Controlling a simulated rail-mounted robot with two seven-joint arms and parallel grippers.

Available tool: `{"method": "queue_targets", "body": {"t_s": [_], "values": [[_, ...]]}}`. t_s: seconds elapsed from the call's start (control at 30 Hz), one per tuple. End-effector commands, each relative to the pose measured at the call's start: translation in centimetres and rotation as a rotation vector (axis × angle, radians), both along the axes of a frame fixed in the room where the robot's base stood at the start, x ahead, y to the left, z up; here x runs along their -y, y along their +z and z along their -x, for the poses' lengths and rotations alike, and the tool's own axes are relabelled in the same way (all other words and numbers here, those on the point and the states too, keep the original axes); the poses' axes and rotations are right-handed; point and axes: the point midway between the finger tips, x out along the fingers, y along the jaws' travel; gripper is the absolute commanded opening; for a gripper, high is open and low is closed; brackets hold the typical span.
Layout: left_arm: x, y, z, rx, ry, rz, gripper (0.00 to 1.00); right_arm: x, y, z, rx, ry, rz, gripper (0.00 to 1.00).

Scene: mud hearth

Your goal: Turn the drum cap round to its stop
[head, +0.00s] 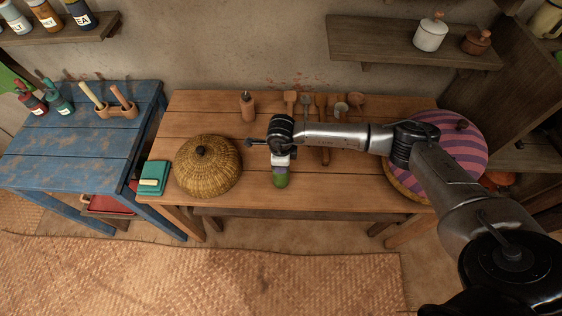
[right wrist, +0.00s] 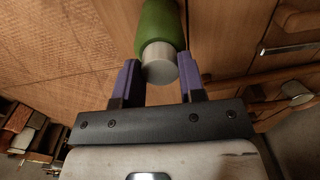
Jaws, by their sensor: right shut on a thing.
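A green cylinder (head: 280,181) with a pale metal cylinder at one end is on or just above the front part of the wooden table. In the right wrist view the green part (right wrist: 160,23) lies beyond the pale metal end (right wrist: 159,63), which I take for the drum cap. My right gripper (head: 281,168) is over it from above. In the right wrist view its purple fingers (right wrist: 159,66) are on both sides of the pale metal end, shut on it. How far the cap is turned cannot be seen. My left gripper is out of view.
A woven domed basket (head: 208,167) and a teal box (head: 153,178) stand left of the gripper. Wooden utensils and a pot (head: 247,105) are at the back. A striped cloth-covered basket (head: 445,140) is on the right. A blue table (head: 80,150) adjoins at left.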

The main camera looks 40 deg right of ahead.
Motion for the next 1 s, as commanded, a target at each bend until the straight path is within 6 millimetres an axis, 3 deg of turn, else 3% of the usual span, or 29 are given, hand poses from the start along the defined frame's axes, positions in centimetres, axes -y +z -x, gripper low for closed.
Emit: {"method": "queue_targets", "body": {"t_s": [0.83, 0.87, 1.0], "values": [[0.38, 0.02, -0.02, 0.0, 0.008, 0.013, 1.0, 0.01, -0.02, 0.0, 0.0, 0.001, 0.0, 0.13], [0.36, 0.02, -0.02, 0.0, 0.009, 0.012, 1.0, 0.01, -0.02, 0.0, 0.0, 0.001, 0.0, 0.4], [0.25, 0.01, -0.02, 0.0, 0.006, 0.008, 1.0, 0.01, -0.02, 0.0, 0.0, 0.001, 0.0, 0.53]]}}
